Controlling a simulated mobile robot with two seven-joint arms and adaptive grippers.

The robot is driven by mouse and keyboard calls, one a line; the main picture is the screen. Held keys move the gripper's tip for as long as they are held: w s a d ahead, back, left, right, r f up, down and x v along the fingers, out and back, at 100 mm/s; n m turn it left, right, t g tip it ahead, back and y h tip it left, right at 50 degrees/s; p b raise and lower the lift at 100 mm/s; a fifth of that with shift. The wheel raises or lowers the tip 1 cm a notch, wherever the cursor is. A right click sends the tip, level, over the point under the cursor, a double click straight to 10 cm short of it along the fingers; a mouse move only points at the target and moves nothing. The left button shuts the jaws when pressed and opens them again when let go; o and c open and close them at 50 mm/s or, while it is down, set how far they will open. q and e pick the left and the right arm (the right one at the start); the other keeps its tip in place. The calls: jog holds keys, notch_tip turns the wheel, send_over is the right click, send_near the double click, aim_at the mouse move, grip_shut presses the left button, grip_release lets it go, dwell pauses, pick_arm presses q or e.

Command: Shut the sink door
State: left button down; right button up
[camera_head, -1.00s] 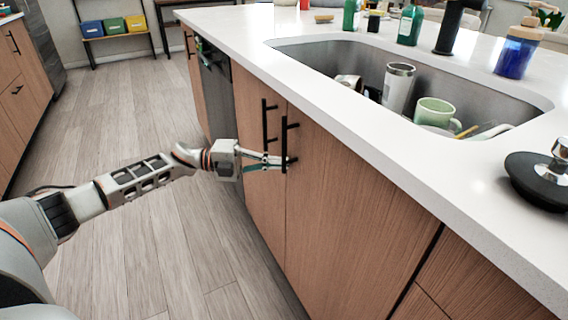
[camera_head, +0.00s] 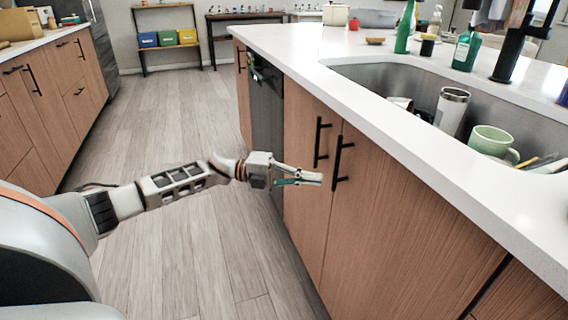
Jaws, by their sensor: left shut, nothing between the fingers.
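The sink cabinet under the counter has two wood-grain doors, a left door (camera_head: 308,225) and a right door (camera_head: 385,235). Both look flush with the cabinet front. The left door has a black bar handle (camera_head: 321,143), and the right door has another black bar handle (camera_head: 342,160) beside it. My left gripper (camera_head: 320,179) is shut and empty in front of the doors. Its fingertips show just left of the right handle's lower end, with a small gap in the picture. My right gripper is not in view.
The white countertop (camera_head: 400,125) runs above the doors, with a steel sink (camera_head: 485,115) holding a tumbler (camera_head: 451,110) and a green mug (camera_head: 492,141). A dark dishwasher front (camera_head: 267,110) is left of the doors. The wooden floor (camera_head: 170,120) to the left is clear.

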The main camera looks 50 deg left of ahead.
pick_arm(q)
jog(key=w+a+b, duration=0.1)
jog(key=a+b, duration=0.1)
jog(key=a, duration=0.6)
jog(key=shift+w+a+f, duration=0.25)
jog(key=shift+a+f, duration=0.15)
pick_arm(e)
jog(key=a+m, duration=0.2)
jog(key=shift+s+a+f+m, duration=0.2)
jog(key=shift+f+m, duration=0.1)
